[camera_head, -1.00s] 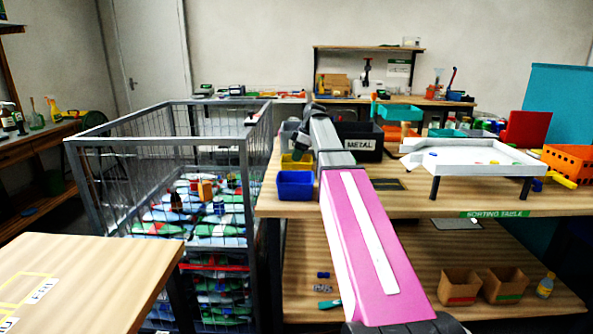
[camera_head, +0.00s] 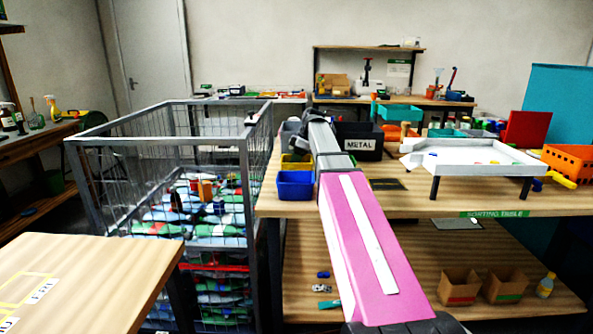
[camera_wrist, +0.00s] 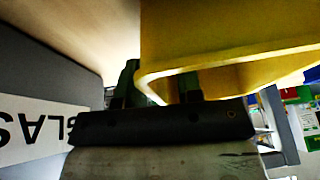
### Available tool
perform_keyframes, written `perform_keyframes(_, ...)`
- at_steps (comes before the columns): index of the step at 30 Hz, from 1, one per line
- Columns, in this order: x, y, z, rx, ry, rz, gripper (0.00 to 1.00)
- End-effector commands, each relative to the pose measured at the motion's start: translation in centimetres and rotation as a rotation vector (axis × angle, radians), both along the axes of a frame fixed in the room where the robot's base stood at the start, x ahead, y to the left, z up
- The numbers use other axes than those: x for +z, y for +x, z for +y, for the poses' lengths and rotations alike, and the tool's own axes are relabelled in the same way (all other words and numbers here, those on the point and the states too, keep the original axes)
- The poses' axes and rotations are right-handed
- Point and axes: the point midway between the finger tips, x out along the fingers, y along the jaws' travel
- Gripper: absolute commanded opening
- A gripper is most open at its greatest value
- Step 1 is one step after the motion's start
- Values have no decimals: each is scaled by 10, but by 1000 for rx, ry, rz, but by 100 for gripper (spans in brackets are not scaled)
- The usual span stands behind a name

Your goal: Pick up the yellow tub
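The yellow tub (camera_head: 296,161) stands on the sorting table, just behind a blue tub (camera_head: 295,185), and shows only in part in the head view. In the wrist view the yellow tub (camera_wrist: 225,40) fills the upper right, with its rim corner close to my gripper. My gripper (camera_wrist: 160,88) has its two dark green fingers apart, one on the left of the tub's corner and one overlapping its rim. The tub's wall seems to lie between them; I cannot tell whether they touch it. The fingertips are partly hidden in the head view.
A grey bin with a GLASS label (camera_wrist: 40,130) is close on the left in the wrist view. A black METAL bin (camera_head: 360,142) stands to the right of the tubs. A wire cage (camera_head: 245,150) borders the table's left side. A white tray (camera_head: 470,158) stands farther right.

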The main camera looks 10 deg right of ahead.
Motion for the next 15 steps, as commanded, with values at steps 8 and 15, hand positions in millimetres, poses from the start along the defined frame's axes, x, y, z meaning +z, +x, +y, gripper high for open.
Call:
perform_keyframes(8, 0, 0, 0, 0, 0, 0, 4)
perform_keyframes(15, 0, 0, 0, 0, 0, 0, 0)
